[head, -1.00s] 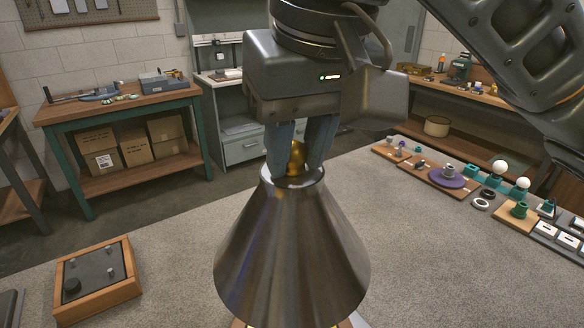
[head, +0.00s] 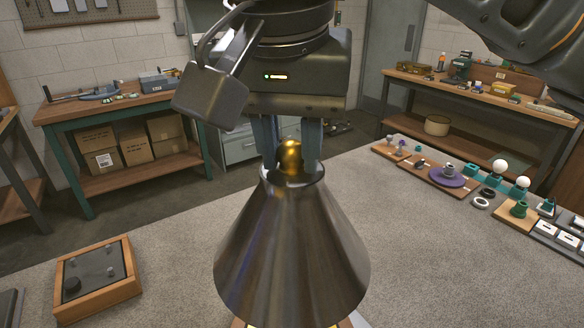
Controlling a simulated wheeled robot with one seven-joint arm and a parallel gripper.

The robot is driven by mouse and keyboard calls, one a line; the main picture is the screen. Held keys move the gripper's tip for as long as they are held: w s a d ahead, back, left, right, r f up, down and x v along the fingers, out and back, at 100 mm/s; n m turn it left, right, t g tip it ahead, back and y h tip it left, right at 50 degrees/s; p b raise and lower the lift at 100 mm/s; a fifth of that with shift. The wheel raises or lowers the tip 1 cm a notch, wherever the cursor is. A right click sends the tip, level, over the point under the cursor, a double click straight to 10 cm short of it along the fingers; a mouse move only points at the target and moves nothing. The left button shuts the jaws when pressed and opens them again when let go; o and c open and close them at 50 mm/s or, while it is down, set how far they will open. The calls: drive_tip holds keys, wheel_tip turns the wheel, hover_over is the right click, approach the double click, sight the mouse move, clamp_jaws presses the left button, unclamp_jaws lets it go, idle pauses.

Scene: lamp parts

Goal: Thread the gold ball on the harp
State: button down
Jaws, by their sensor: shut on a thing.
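The gold ball (head: 291,156) is at the open top of the metal cone shade (head: 291,250), in the middle of the head view. My gripper (head: 289,165) points straight down with one finger on each side of the ball and is shut on it. The fingertips are at the shade's top rim. The harp is hidden inside the shade, so I cannot see how the ball meets it.
A wooden tray (head: 97,279) with a dark panel and knobs lies at the left.

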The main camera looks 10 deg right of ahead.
drive_tip(key=shift+f, duration=0.3)
